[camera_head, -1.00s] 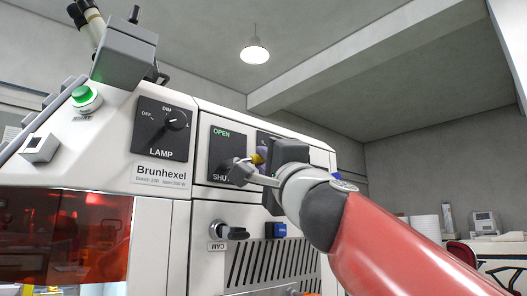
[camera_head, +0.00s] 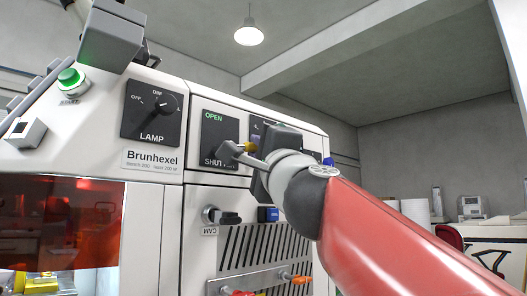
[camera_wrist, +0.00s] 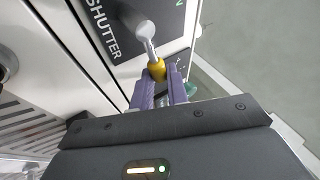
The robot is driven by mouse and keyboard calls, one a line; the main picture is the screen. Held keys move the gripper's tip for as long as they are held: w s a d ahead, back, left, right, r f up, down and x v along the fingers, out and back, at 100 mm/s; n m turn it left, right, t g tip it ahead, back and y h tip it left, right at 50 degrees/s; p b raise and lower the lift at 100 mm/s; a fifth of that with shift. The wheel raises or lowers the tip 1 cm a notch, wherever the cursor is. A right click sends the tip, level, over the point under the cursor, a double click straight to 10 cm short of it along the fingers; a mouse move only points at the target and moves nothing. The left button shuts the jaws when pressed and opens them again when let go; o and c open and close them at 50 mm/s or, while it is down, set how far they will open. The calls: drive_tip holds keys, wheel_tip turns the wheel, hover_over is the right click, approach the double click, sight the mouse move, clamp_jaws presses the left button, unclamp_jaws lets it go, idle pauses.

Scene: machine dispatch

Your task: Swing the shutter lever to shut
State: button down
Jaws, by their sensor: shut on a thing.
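The black shutter panel (camera_head: 216,128) is on the machine's white front, with a green OPEN label at its top and SHUTTER lettering below. The grey shutter lever (camera_head: 230,151) stands out from this panel and ends in a yellow knob (camera_head: 250,146). In the wrist view the lever's bright shaft (camera_wrist: 146,32) runs down to the yellow tip (camera_wrist: 157,70). My gripper (camera_wrist: 161,84) has its purple fingers shut around the yellow tip. In the head view my gripper (camera_head: 256,148) hides part of the area right of the panel.
The lamp dial (camera_head: 152,107) is left of the shutter panel. A CAM key switch (camera_head: 221,216) and a blue block (camera_head: 268,214) sit below it. A rail (camera_head: 262,280) with orange-handled parts lies lower down. Open room shows at the right.

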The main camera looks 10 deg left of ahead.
drive_tip(key=c, duration=1.4)
unclamp_jaws()
drive_tip(key=shift+b+v, duration=1.65)
drive_tip(key=shift+v, duration=2.25)
drive_tip(key=shift+f, duration=0.1)
